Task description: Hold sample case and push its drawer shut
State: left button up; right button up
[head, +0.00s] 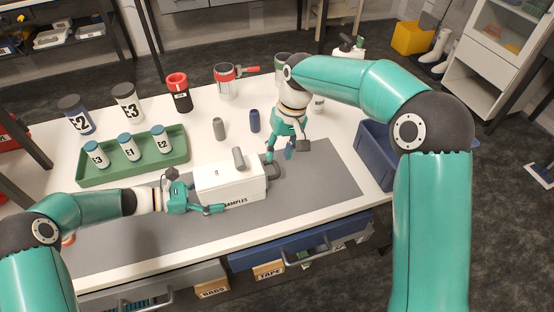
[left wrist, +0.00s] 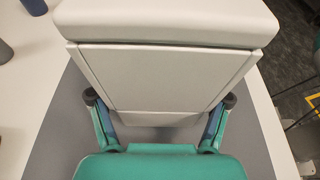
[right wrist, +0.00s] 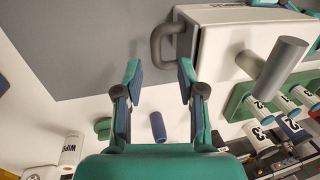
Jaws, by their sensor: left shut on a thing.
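The white sample case (head: 228,187) stands upright on the grey mat, with a grey handle on top and lettering on its front. My left gripper (head: 197,192) is shut on the case's left end, a finger on each side. The left wrist view shows the case's end panel (left wrist: 160,75) between those fingers. My right gripper (head: 286,154) is open and empty just beyond the case's right end. In the right wrist view, a dark loop handle (right wrist: 162,42) sticks out from that end, ahead of the open fingers and apart from them. How far the drawer is out cannot be told.
A green tray (head: 133,174) with several labelled vials lies at the left. Larger labelled jars and a black-and-red container (head: 178,92) stand behind. Two small cylinders (head: 219,129) stand behind the case. A blue bin (head: 372,150) is at the right; the mat in front is clear.

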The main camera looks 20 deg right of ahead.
notch_tip(320, 180, up, 8)
jog(key=d, duration=0.1)
jog(key=shift+d+f, duration=0.2)
pick_arm(q)
jog(key=o, duration=1)
jog(key=shift+a, duration=0.1)
